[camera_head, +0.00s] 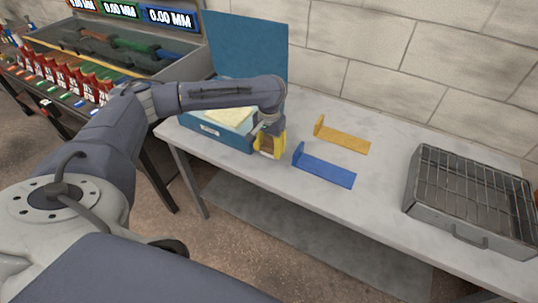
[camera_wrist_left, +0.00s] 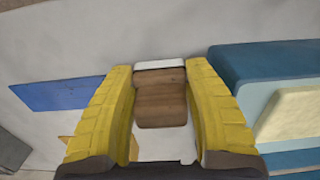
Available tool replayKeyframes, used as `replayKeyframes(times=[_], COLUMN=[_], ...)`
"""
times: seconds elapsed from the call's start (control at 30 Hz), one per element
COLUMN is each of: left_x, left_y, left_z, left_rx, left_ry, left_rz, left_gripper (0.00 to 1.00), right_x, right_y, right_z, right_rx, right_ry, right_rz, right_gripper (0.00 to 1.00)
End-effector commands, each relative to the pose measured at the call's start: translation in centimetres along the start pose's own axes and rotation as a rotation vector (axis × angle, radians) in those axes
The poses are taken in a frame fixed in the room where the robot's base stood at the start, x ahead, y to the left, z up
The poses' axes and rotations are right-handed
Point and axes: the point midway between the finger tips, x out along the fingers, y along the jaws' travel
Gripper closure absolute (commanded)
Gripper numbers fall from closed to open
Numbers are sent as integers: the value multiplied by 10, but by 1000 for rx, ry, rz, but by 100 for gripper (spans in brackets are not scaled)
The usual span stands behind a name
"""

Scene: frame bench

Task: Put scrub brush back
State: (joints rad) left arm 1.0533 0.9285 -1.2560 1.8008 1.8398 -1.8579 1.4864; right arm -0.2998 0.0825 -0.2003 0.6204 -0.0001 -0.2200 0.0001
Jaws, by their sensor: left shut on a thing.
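My left gripper (camera_head: 269,148) has yellow fingers and is over the front part of the grey table, just right of the blue box. In the left wrist view the gripper (camera_wrist_left: 160,70) is shut on the scrub brush (camera_wrist_left: 161,100), a brown wooden block with a white strip along its far edge. The fingers grip its two sides and hide part of it. Whether the brush touches the table cannot be told. My right gripper is not in view.
The blue box (camera_head: 233,138) has its lid (camera_head: 247,45) raised and a pale yellow item (camera_head: 230,115) inside. A blue bracket (camera_head: 325,171) and a yellow bracket (camera_head: 345,138) lie to the right. A wire-topped metal tray (camera_head: 470,200) stands farther right. Bare table lies between.

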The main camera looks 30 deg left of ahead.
Motion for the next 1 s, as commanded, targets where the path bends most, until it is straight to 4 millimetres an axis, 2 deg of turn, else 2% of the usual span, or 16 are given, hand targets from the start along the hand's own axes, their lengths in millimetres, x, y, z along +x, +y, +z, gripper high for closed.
replayKeyframes(times=[0.3, 0.73, 0.77, 0.9, 1.0], left_x=[33, 38, 38, 38, 38], left_y=[0, 0, 0, 0, 0], left_z=[1, 0, 0, 0, 0], left_rx=[0, 1, 1, 1, 1], left_ry=[-2, 0, -1, 0, 0], left_rz=[0, 0, 0, 0, 0], left_gripper=[86, 86, 46, 29, 29], right_x=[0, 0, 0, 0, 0], right_y=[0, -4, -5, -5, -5], right_z=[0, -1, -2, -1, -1], right_rx=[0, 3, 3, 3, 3], right_ry=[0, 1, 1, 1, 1], right_rz=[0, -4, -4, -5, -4], right_gripper=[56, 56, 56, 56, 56])
